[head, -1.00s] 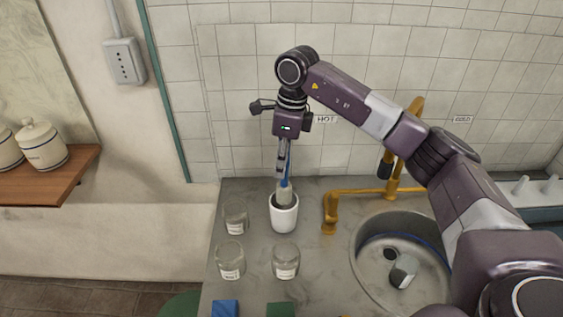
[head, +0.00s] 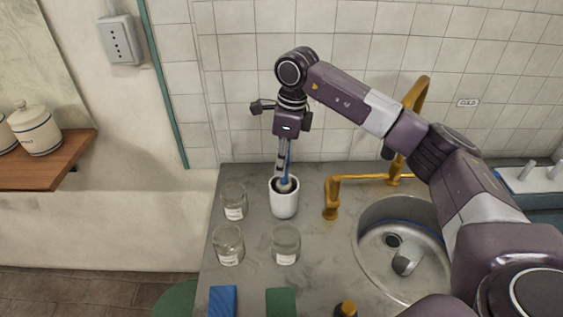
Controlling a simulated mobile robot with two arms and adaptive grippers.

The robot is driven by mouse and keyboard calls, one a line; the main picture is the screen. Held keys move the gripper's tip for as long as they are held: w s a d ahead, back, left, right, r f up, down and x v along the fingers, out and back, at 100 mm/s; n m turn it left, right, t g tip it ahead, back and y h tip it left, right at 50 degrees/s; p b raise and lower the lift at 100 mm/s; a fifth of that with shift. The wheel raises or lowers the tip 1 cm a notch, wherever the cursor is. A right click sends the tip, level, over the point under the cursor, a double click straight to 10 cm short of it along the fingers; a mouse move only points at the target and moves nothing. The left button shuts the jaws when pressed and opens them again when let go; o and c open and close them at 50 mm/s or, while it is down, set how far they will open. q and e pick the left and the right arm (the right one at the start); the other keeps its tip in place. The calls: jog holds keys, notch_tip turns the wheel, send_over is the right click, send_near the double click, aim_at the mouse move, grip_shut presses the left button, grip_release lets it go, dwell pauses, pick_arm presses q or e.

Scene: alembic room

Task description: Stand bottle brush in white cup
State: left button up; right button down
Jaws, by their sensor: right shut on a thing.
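The white cup (head: 284,204) stands upright on the grey counter, left of the brass tap. The bottle brush (head: 288,168) has a blue handle and a pale head. It is upright, with its lower end inside the cup's mouth; whether it touches the bottom is hidden. My right gripper (head: 283,166) points down just above the cup and is shut on the brush's handle. My left gripper is not in view.
Glass jars with labels stand left of and in front of the cup (head: 234,203) (head: 229,246) (head: 286,246). A round sink (head: 375,262) holding a glass vessel (head: 406,260) and a brass tap (head: 332,198) are at right. Blue (head: 223,300) and green (head: 281,302) blocks lie at the front edge.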

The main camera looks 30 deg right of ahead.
jog(key=c, duration=1.7)
grip_release()
jog(key=r, duration=0.8)
jog(key=s+d+r, duration=0.1)
jog(key=r, duration=0.3)
jog(key=shift+d, duration=0.1)
